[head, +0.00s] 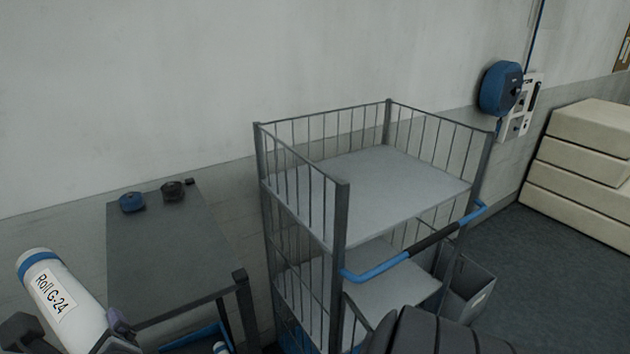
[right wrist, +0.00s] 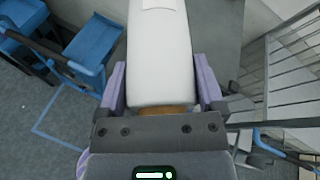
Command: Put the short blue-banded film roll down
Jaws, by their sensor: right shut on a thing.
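A white roll with a blue band near its upper end and a label reading "Roll G-24" (head: 72,308) is at the lower left of the head view, tilted. It also fills the upper middle of the right wrist view (right wrist: 160,55), where a brown core end shows near the palm. My right gripper (right wrist: 163,88) is shut on the roll, with a purple finger on each side; part of it shows at the head view's bottom edge (head: 118,325). The roll is in front of the left part of a grey table (head: 165,255). My left gripper is not in view.
A blue disc (head: 132,202) and a black one (head: 173,191) sit at the table's back edge; the rest of its visible top is clear. A wire-sided trolley (head: 345,230) with empty upper shelf stands right of it. Blue frames (right wrist: 85,55) stand left in the wrist view.

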